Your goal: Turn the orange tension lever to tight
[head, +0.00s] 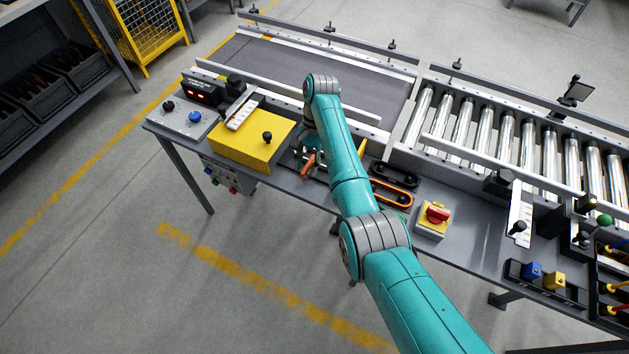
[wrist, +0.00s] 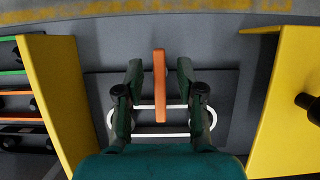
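The orange tension lever (head: 308,164) is on the workbench, right of the yellow box, partly hidden by my arm in the head view. In the wrist view the lever (wrist: 160,86) is a narrow upright bar in the middle of the picture. My gripper (wrist: 160,78) is open, with one dark finger on each side of the lever and a visible gap on both sides. White curved outlines (wrist: 175,134) show on the dark plate below, partly hidden by the fingers. I cannot read any tight marking.
A yellow box (head: 240,145) with a black knob stands left of the lever; its side (wrist: 285,105) is at right in the wrist view. A yellow panel (wrist: 55,85) stands at left there. Belt loops (head: 392,192) and a red switch (head: 437,214) lie to the right.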

